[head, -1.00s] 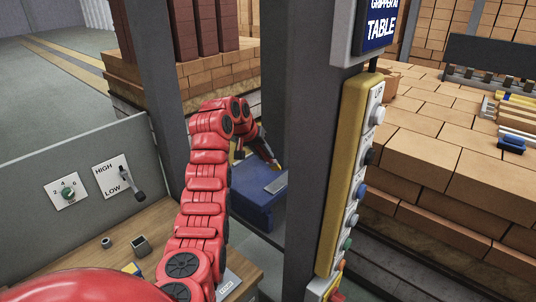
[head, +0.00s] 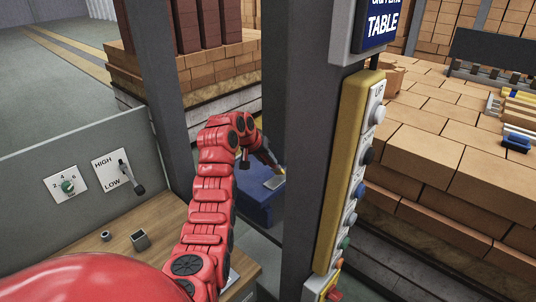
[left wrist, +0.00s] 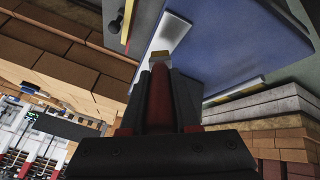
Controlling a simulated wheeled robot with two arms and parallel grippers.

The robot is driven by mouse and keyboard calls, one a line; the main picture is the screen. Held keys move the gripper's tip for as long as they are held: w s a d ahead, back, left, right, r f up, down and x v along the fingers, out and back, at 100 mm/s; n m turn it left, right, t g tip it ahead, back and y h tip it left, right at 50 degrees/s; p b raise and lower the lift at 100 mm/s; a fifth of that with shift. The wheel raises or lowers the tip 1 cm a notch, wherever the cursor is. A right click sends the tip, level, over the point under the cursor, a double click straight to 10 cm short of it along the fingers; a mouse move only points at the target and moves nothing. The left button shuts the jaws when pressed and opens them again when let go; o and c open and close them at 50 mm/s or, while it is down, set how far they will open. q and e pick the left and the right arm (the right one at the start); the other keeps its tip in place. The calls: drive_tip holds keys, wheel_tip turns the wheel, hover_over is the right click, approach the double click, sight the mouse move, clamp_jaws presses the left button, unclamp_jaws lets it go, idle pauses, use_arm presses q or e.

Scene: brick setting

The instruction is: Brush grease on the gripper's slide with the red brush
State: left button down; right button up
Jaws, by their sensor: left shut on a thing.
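My left gripper (head: 268,158) is at the end of the red arm, beyond the desk and close to the blue block (head: 254,207). In the left wrist view the left gripper (left wrist: 158,78) is shut on the red brush (left wrist: 159,105), whose handle lies between the dark fingers. The brush's pale tan tip points at the light grey slide (left wrist: 174,34) on the blue body. The tip overlaps the slide's near end; I cannot tell whether they touch. The slide also shows in the head view (head: 275,182) as a small grey plate. My right gripper is not in view.
A dark post (head: 291,130) stands right beside the blue block, with a yellow button panel (head: 352,170) on it. A wooden desk (head: 165,225) with small metal cups lies at left, behind it a grey panel with a dial and lever. Brick stacks (head: 440,150) fill the right.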

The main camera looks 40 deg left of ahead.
use_arm(q)
drive_tip(key=shift+w, duration=0.1)
drive_tip(key=shift+f+b, duration=0.4)
drive_tip(key=shift+f, duration=0.2)
idle(0.5)
